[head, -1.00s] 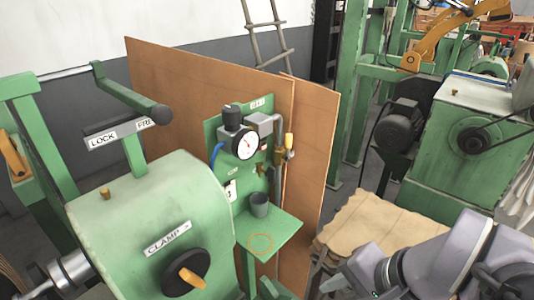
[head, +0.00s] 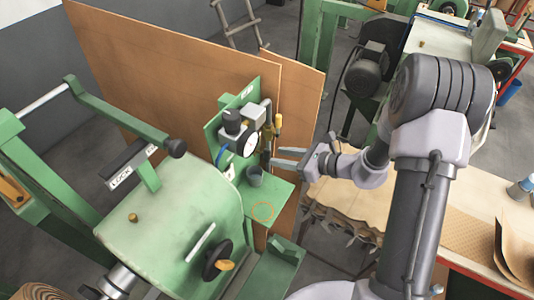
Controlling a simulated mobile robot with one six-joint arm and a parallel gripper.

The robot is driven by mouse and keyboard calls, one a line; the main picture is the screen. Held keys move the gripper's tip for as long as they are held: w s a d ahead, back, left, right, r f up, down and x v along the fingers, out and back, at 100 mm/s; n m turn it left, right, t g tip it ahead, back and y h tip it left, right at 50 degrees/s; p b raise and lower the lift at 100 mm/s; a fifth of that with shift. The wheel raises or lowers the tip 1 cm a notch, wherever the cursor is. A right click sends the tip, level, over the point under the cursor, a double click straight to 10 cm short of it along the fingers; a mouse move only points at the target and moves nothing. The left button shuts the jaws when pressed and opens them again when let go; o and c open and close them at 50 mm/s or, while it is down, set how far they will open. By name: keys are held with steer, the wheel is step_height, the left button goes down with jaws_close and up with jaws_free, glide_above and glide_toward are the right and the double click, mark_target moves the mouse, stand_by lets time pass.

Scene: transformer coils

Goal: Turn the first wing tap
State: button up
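A green panel (head: 212,132) stands upright with a round white gauge (head: 250,144), grey fittings and a vertical dark pipe on its right side. A yellow-handled valve (head: 278,124) sits high on that pipe. I cannot make out a distinct wing tap; any small tap low on the panel is too small or hidden to tell. My gripper (head: 288,157) is just right of the pipe, below the yellow handle, with its fingers pointing left. The fingers look spread apart with nothing between them. I cannot tell whether they touch the pipe.
A dark cup (head: 254,175) stands on the panel's green shelf (head: 275,196), which bears an orange ring mark. A green clamp machine (head: 165,225) with a black knob is at left. Brown boards (head: 160,75) stand behind the panel. A workbench (head: 460,205) lies at right.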

mark_target(268, 162)
steer(key=x, duration=0.5)
steer(key=shift+w+a+f, duration=0.1)
steer(key=shift+w+a, duration=0.05)
steer(key=shift+a, duration=0.15)
jaws_close()
